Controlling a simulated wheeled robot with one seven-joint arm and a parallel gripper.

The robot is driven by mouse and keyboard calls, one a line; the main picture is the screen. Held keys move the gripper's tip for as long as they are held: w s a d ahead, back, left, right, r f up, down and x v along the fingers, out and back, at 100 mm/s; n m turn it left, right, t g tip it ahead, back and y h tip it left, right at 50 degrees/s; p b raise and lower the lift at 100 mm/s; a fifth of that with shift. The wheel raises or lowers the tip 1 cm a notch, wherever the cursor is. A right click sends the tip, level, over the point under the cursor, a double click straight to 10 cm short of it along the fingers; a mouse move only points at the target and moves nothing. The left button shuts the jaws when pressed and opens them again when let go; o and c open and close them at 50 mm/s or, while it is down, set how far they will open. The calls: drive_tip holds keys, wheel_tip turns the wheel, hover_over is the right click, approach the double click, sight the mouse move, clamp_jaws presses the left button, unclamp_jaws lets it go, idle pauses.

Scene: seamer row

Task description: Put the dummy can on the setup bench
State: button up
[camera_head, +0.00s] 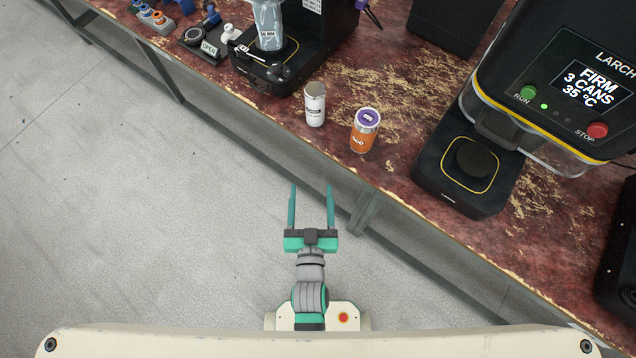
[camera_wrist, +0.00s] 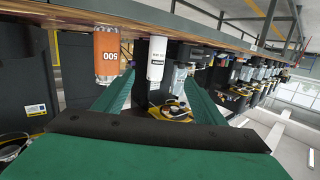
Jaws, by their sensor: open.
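A white can (camera_head: 315,104) with small dark print stands on the bench near its front edge; I cannot read the print well enough to tell whether it is the dummy can. An orange can (camera_head: 364,131) with a purple lid stands just right of it. The bench top (camera_head: 420,85) is worn red; no label shows whether it is the setup bench. My gripper (camera_head: 311,188) is open and empty, short of the bench edge and nearer to me than the cans. In the tipped-over wrist view the orange can (camera_wrist: 112,58) and white can (camera_wrist: 157,62) show beyond the fingers.
A black machine (camera_head: 468,165) with a round pad and a lit screen stands right of the cans. Small tools lie at the far left. The floor (camera_head: 130,220) is clear at left.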

drive_tip(key=s+d+r, duration=0.1)
drive_tip(key=s+r, duration=0.2)
drive_tip(key=s, duration=0.5)
drive_tip(key=s+r+g, duration=0.1)
drive_tip(key=s+r, duration=0.2)
drive_tip(key=s, duration=0.5)
drive_tip(key=shift+s+d+r, duration=0.2)
drive_tip(key=shift+s+d, duration=0.15)
drive_tip(key=shift+d, duration=0.05)
